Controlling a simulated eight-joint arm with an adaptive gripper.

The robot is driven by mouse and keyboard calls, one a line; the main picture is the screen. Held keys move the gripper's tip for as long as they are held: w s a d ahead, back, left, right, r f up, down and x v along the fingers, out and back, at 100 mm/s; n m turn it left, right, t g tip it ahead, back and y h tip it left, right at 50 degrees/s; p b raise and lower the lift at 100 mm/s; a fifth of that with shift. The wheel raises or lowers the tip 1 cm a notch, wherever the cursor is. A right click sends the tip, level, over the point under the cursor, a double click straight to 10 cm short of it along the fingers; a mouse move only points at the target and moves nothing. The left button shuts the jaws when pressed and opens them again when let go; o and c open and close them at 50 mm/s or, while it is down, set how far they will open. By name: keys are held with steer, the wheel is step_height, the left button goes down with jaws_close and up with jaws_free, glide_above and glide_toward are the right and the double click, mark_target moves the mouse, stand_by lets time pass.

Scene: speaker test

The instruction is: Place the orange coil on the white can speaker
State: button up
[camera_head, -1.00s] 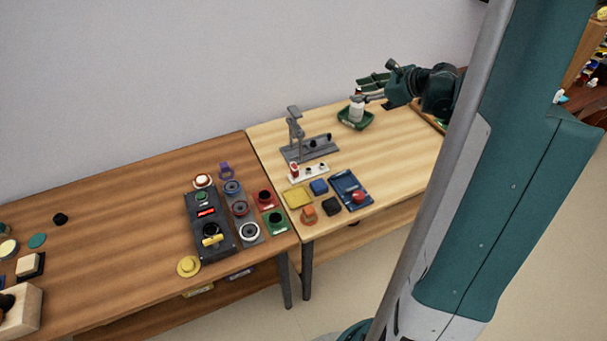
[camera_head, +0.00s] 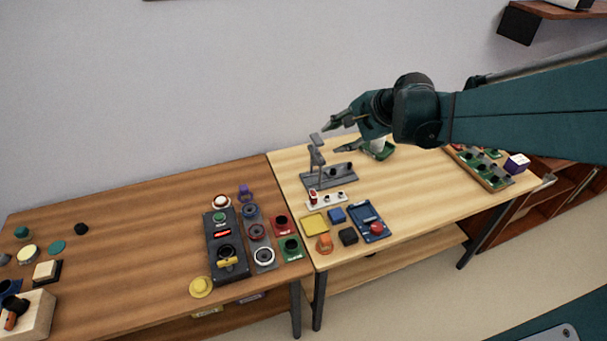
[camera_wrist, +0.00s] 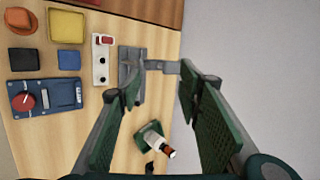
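An orange piece (camera_head: 324,243), the likely orange coil, sits near the front left corner of the light table; it shows at the top left in the wrist view (camera_wrist: 20,20). My gripper (camera_head: 335,137) is open and empty above the back of the light table, far from both. Its fingers stand wide apart in the wrist view (camera_wrist: 170,83).
A grey stand (camera_head: 318,160) rises close to my gripper. The light table's middle right is clear.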

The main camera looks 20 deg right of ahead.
steer(key=s+a+n+h, duration=0.1)
steer(key=s+a+n, duration=0.6)
steer(key=s, duration=0.4)
steer(key=s+a+n+h, duration=0.2)
steer(key=s+a+n, duration=0.5)
steer(key=s+n, duration=0.2)
steer(key=shift+s+a+f, duration=0.2)
steer(key=shift+s+f, duration=0.05)
steer(key=shift+s, duration=0.7)
